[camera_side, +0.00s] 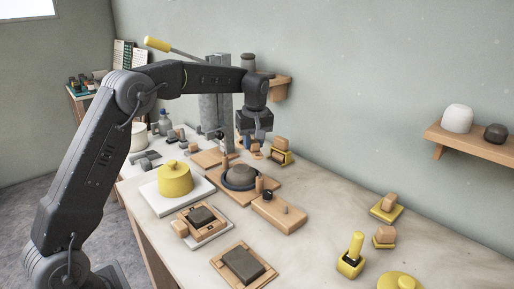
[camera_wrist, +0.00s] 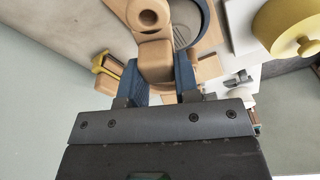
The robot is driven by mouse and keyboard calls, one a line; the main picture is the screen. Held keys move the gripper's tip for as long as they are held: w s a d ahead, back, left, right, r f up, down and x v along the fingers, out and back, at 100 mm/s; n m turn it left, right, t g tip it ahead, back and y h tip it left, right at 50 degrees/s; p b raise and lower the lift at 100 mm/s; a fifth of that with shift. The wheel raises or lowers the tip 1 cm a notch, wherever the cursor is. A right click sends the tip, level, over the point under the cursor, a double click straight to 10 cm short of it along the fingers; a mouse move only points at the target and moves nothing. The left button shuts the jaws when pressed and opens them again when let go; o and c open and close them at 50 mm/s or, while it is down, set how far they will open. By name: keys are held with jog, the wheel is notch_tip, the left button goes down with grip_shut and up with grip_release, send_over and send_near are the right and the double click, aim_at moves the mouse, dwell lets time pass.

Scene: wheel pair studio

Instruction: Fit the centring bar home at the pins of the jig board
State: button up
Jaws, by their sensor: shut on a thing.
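My gripper (camera_wrist: 160,88) is shut on a pale wooden piece, which I take for the centring bar (camera_wrist: 155,58). In the wrist view the bar stands between the blue fingers, and its far end carries a round hole. In the side view my gripper (camera_side: 261,136) is above the table, behind the jig board. The jig board (camera_side: 237,198) is a wooden plate with a dark ring (camera_side: 240,187), a grey-brown round piece (camera_side: 240,174) and upright wooden pins (camera_side: 259,184). The bar is apart from the front pin. My gripper partly hides the bar in the side view.
A yellow lidded pot (camera_side: 174,181) stands on a white slab left of the jig board. A wooden block with a dark knob (camera_side: 279,213) lies close to its right. A yellow holder (camera_side: 280,157) stands near my gripper.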

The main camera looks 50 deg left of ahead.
jog(key=n, duration=0.1)
jog(key=a+n, duration=0.1)
jog(key=n, duration=0.1)
jog(key=a+n, duration=0.1)
jog(key=shift+w+r, duration=0.1)
jog(key=shift+w, duration=0.2)
jog(key=shift+f, duration=2.8)
jog(key=shift+f, duration=0.2)
jog(key=shift+f, duration=1.3)
jog(key=shift+f, duration=0.2)
jog(key=o, duration=1)
